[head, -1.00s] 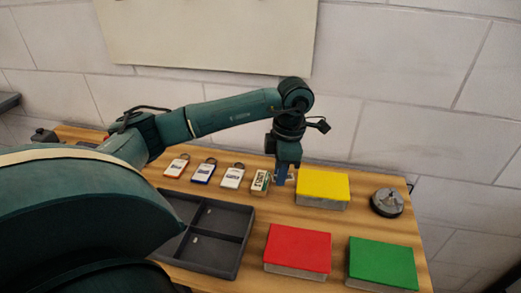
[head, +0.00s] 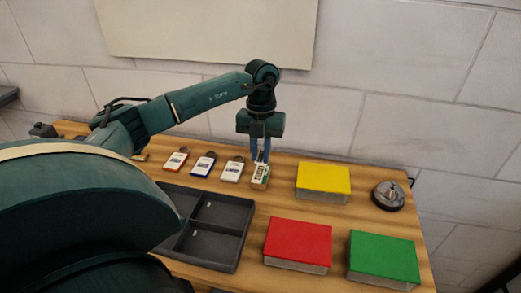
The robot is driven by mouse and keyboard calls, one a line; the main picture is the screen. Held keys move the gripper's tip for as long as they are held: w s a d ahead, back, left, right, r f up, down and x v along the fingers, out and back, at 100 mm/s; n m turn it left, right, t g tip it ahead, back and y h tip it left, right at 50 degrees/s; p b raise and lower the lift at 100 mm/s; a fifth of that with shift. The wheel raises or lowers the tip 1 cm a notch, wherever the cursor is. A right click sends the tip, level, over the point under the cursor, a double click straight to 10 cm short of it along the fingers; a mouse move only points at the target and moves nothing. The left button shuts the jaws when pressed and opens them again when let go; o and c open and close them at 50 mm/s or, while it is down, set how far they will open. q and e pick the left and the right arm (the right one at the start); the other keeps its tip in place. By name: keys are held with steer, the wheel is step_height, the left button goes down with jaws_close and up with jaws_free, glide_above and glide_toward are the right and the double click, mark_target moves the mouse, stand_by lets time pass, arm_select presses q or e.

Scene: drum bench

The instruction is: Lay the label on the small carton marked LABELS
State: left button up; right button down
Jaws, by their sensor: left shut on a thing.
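The small carton (head: 260,183), white with green on its top, stands at the right end of a row of tags on the wooden bench. My left gripper (head: 260,160) points down at the carton's back end, with its blue fingers just above or touching it. The fingers are shut on a small pale thing, which I take to be the label. It is too small to make out clearly, and I cannot tell whether it touches the carton. The fingers hide part of the carton's top. My right gripper is not in view.
Three tags, orange (head: 176,160), blue (head: 204,165) and white (head: 232,171), lie left of the carton. A dark divided tray (head: 247,216) is in front. Yellow (head: 323,179), red (head: 298,243) and green (head: 383,257) boxes and a round metal thing (head: 388,195) stand to the right.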

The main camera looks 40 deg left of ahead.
mark_target(261, 157)
arm_select(q)
steer(key=shift+f+b, duration=0.55)
steer(key=shift+f, duration=0.4)
steer(key=shift+f+b, duration=0.8)
steer(key=shift+f, duration=0.1)
steer(key=shift+f+b, duration=0.35)
steer(key=shift+f, duration=0.1)
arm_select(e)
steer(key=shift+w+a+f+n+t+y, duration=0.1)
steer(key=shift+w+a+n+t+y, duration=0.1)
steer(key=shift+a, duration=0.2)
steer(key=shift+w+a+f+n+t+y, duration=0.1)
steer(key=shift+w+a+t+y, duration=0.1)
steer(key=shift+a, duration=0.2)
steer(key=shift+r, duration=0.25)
arm_select(q)
steer(key=o, duration=0.7)
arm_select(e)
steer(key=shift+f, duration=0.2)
